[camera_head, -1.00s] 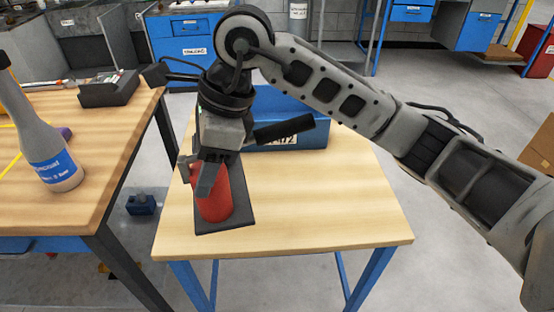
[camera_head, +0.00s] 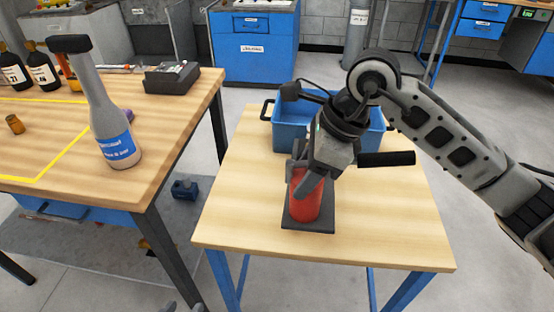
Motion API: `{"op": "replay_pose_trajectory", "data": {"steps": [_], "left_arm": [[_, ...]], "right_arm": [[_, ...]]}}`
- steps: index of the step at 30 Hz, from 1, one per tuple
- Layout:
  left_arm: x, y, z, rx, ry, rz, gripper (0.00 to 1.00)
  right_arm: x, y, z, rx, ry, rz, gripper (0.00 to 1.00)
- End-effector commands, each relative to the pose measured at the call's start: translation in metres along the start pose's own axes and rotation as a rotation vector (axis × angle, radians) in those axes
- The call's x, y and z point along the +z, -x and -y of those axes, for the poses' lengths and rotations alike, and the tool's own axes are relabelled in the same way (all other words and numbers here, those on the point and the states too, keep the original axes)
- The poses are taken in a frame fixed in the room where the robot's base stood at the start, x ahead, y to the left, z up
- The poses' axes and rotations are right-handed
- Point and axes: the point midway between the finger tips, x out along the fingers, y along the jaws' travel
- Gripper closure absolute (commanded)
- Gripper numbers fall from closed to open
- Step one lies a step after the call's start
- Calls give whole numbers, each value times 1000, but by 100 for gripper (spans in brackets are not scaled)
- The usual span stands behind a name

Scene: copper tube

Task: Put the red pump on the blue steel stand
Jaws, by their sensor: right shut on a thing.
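The red pump (camera_head: 306,207) is an upright red cylinder on a dark flat plate (camera_head: 322,222). The plate lies on a wood-topped table with blue steel legs (camera_head: 415,245); I cannot tell whether this is the blue steel stand. My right gripper (camera_head: 309,184) reaches down from above and is shut on the red pump, covering its upper part. Small grey tips at the bottom edge may be my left gripper (camera_head: 183,306); their opening cannot be made out.
A blue bin (camera_head: 287,132) stands behind the pump on the same table. A grey bottle (camera_head: 112,125) and a dark device (camera_head: 172,79) stand on the left workbench (camera_head: 60,130). A small blue object (camera_head: 185,189) is below that bench. The right table's front is clear.

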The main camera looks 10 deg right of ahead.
Motion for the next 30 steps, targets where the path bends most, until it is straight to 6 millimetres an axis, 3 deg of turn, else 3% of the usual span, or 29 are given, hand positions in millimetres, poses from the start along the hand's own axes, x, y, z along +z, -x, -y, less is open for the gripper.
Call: {"op": "replay_pose_trajectory", "data": {"steps": [9, 16, 24, 30], "left_arm": [[-4, 0, 0, 0, -2, -5, 60], [-3, 0, 0, 1, -4, -4, 60], [-5, 3, -1, -1, -8, 1, 60], [-2, 3, 0, -2, -10, 9, 60]], "right_arm": [[-38, -21, 11, -6, 6, 9, 100], [-48, -27, 14, -7, 6, 10, 100], [-63, -53, 15, -6, 6, 10, 100], [-65, -58, 16, -7, 7, 9, 100]]}}
